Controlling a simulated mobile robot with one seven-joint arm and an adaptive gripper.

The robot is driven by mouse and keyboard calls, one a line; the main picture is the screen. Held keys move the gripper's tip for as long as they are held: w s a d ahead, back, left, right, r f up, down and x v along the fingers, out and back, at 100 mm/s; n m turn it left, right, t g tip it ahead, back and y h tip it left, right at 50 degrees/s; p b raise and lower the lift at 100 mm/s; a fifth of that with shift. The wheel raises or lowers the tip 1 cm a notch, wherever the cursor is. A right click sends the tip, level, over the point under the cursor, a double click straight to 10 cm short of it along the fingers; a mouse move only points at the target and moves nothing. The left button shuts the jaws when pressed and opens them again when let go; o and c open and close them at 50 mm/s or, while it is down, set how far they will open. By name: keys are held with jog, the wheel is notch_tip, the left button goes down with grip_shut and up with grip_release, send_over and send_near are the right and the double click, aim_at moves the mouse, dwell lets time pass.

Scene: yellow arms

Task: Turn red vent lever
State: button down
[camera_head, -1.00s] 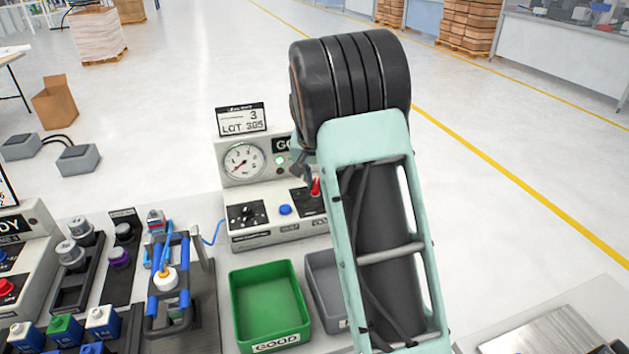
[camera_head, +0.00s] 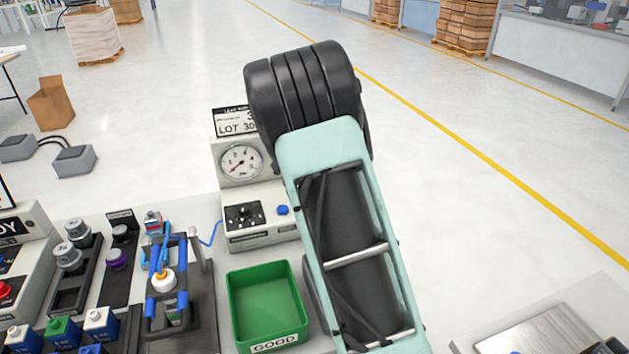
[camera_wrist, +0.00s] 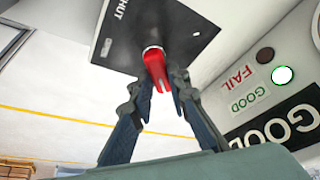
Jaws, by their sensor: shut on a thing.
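The red vent lever (camera_wrist: 157,68) stands out from a black plate (camera_wrist: 140,30) marked SHUT in the wrist view. My gripper (camera_wrist: 162,80) has its two fingers on either side of the lever and is shut on it near the fingertips. In the head view my arm hides the lever and my gripper. The control box (camera_head: 252,218) that carries the plate shows there only in part, left of my arm.
A lit lamp (camera_wrist: 282,76) is beside a GOOD label. A green GOOD bin (camera_head: 268,305) stands in front. A fixture with blue handles (camera_head: 168,290) stands left.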

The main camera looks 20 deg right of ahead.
jog(key=c, duration=1.8)
grip_release()
jog(key=shift+c, duration=0.2)
jog(key=v, duration=1.2)
